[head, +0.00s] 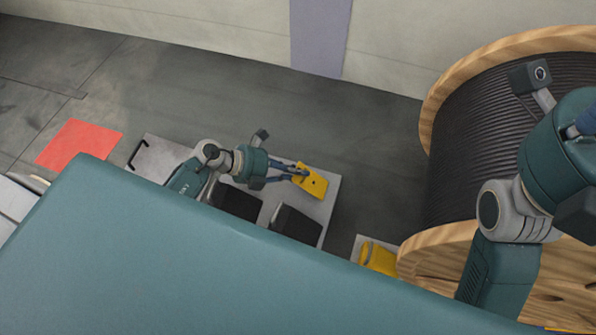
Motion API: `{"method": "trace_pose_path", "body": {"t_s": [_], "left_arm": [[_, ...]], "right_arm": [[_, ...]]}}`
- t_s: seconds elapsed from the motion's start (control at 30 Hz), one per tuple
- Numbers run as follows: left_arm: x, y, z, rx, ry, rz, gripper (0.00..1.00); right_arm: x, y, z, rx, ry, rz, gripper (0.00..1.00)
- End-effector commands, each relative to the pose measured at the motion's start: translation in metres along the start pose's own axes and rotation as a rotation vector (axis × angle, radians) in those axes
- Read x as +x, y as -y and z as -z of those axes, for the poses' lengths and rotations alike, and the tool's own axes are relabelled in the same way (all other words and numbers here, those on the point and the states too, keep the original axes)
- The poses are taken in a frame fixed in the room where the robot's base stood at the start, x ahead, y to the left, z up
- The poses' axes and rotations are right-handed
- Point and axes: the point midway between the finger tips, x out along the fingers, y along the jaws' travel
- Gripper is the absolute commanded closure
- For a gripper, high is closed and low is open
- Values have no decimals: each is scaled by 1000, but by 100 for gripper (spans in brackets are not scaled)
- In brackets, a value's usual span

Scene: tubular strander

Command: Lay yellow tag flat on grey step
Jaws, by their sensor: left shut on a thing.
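The yellow tag (312,181) is a flat yellow plate with a small dark hole, seen near the middle of the head view. My left gripper (297,174) is shut on its left edge. The tag shows over the right end of the grey step (327,190), a light grey flat surface. I cannot tell whether the tag touches the step or is held just above it. My right arm comes in at the right, in front of the cable drum, and its fingers are not visible.
Dark blocks (297,225) stand on the grey step's near side. A large wooden drum (455,130) wound with black cable fills the right. A yellow object (378,257) lies beside the drum. A red floor patch (78,144) is at left. The floor behind the step is clear.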

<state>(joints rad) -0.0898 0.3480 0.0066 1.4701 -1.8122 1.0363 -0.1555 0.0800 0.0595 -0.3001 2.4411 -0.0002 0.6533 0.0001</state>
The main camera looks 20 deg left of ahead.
Motion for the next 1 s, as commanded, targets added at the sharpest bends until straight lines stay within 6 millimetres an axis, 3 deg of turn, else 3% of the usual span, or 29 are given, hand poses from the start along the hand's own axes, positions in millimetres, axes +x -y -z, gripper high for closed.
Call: {"method": "trace_pose_path", "body": {"t_s": [0.17,0.3,0.67,0.77,1.0], "left_arm": [[0,0,0,0,0,0,100],[0,0,0,0,0,0,70],[-4,-1,0,-1,0,-1,70],[-15,-2,0,0,-1,-3,70],[-65,-1,1,2,-3,-5,70]], "right_arm": [[0,0,0,0,0,0,66],[0,0,0,0,0,0,66],[0,0,0,0,-2,-2,66],[0,0,0,0,-2,-1,66],[0,0,0,0,-1,-1,66]]}}
